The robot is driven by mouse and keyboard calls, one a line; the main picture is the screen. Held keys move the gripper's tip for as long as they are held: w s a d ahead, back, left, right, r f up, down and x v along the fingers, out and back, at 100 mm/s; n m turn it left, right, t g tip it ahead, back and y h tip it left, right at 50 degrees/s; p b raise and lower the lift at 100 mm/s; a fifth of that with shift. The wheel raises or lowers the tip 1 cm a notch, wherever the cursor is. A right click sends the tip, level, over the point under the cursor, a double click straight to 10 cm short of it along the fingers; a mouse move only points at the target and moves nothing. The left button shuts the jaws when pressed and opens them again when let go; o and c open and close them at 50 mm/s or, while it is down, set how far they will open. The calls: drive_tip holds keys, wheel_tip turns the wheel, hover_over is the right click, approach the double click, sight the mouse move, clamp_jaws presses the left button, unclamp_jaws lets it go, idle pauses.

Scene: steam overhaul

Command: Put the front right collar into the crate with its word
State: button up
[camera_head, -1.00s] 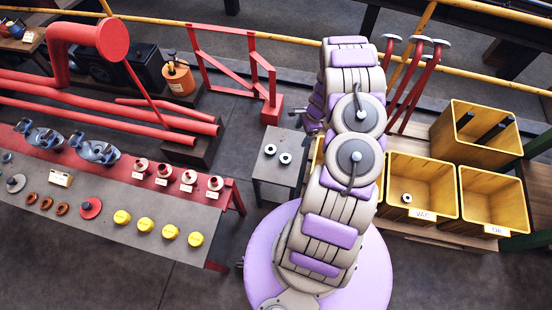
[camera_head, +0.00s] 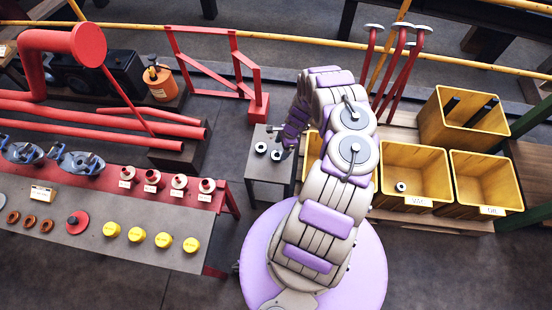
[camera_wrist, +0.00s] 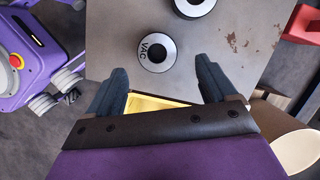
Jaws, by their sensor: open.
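Two pale ring-shaped collars with dark holes stand on a small grey table: the left collar (camera_head: 261,147) and the right collar (camera_head: 276,155), which is nearer the front. In the wrist view one collar (camera_wrist: 157,52) shows the word VAC on its rim and lies just beyond and between my fingertips. The other collar (camera_wrist: 194,6) is cut off by the top edge. My gripper (camera_wrist: 160,72) is open and empty. In the head view my gripper (camera_head: 281,139) is beside the collars. A yellow crate labelled VAC (camera_head: 418,201) holds one collar (camera_head: 401,186).
The OIL crate (camera_head: 487,210) is right of the VAC crate. Another crate (camera_head: 440,115) behind holds dark bars; a further crate is mostly hidden by my arm. Left, a workbench (camera_head: 100,235) carries valves, red-based collars and yellow caps. A red frame (camera_head: 258,105) stands behind the grey table.

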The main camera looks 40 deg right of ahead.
sight(278, 154)
drive_tip(key=shift+d+f, duration=0.15)
drive_tip(key=shift+f, duration=0.25)
drive_tip(key=b+x, duration=0.1)
drive_tip(key=x, duration=0.1)
drive_tip(key=b+x, duration=0.1)
drive_tip(key=x, duration=0.1)
drive_tip(key=shift+a+f+b, duration=0.2)
drive_tip(key=shift+a+b, duration=0.2)
drive_tip(key=shift+a+f, duration=0.1)
drive_tip(key=shift+a, duration=0.05)
drive_tip(key=shift+d, duration=0.25)
drive_tip(key=c, duration=0.6)
drive_tip(key=shift+a, duration=0.2)
drive_tip(key=c, duration=0.6)
clamp_jaws()
drive_tip(key=shift+d, duration=0.1)
